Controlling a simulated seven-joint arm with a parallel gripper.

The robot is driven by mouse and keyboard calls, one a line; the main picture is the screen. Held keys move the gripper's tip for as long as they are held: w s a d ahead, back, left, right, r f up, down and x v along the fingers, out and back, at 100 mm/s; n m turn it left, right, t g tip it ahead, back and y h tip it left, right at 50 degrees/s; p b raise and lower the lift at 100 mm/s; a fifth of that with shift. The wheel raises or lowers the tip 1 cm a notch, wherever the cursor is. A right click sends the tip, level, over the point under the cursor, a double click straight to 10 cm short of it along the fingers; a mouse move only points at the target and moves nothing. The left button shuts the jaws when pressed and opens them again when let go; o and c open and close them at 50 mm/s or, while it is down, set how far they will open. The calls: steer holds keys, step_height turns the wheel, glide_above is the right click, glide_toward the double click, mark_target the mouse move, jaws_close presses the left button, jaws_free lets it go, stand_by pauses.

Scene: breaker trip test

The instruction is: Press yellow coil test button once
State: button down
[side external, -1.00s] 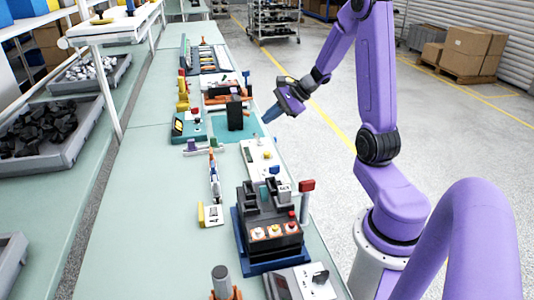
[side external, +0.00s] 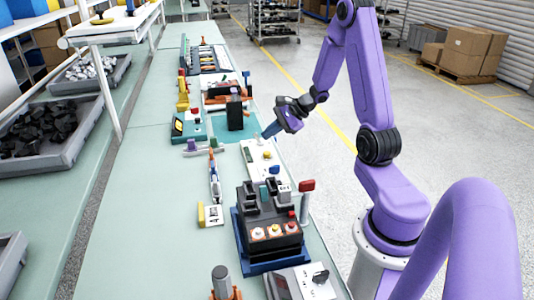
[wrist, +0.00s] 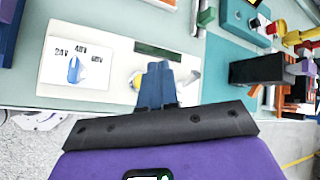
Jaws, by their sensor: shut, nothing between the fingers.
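A white test panel (side external: 256,172) lies near the bench's right edge in the side view, with a yellow button (side external: 267,155) on it. In the wrist view, the panel (wrist: 110,47) carries a blue selector knob (wrist: 74,70) marked with voltages. The knob also shows in the side view (side external: 274,169). My gripper (side external: 267,133) is shut and empty, its blue fingers just beyond the panel's far end in the side picture. In the wrist view, the fingertips (wrist: 158,66) cover part of the panel, and the yellow button is mostly hidden behind them. I cannot tell any contact.
A black breaker block with white buttons (side external: 268,222) stands on a blue base nearer the camera. A red-topped grey post (side external: 306,200) rises beside it. A black upright block (side external: 235,115) stands on a teal mat beyond the panel.

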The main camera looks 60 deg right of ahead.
steer(key=shift+f, duration=1.8)
steer(key=shift+f, duration=0.2)
stand_by(0.6)
steer(key=shift+f, duration=0.25)
steer(key=shift+f, duration=0.5)
stand_by(0.8)
steer(key=shift+r, duration=0.95)
steer(key=shift+r, duration=2.5)
